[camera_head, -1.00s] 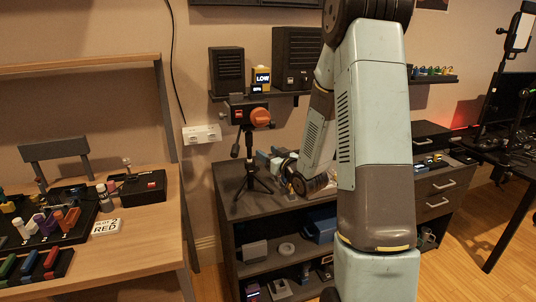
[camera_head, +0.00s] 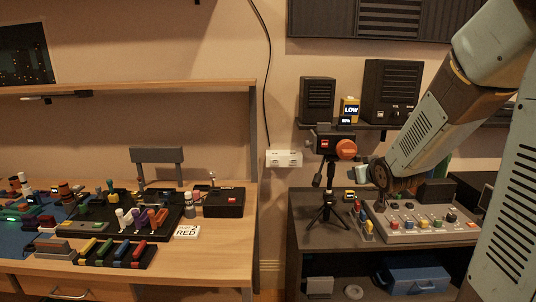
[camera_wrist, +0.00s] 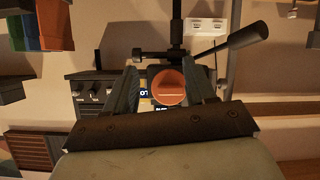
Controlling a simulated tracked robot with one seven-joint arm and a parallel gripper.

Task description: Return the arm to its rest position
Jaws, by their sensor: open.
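My arm (camera_head: 440,118) slants in from the right edge of the head view, bent at an elbow near the upper right. Its end points left, towards a small tripod device with an orange knob (camera_head: 346,149). My gripper (camera_head: 357,172) is just below and right of that knob, small and partly hidden by my wrist. In the wrist view my gripper (camera_wrist: 160,72) is open, with its two fingers apart on either side of the orange knob (camera_wrist: 167,88) in the picture. Nothing is held. I cannot tell the depth gap to the knob.
The tripod (camera_head: 327,205) stands on a dark cabinet (camera_head: 310,240), with a button console (camera_head: 420,224) beside it. A shelf with two speakers (camera_head: 390,90) is above. A wooden desk (camera_head: 215,250) with several small items is at left. A white outlet box (camera_head: 284,158) is on the wall.

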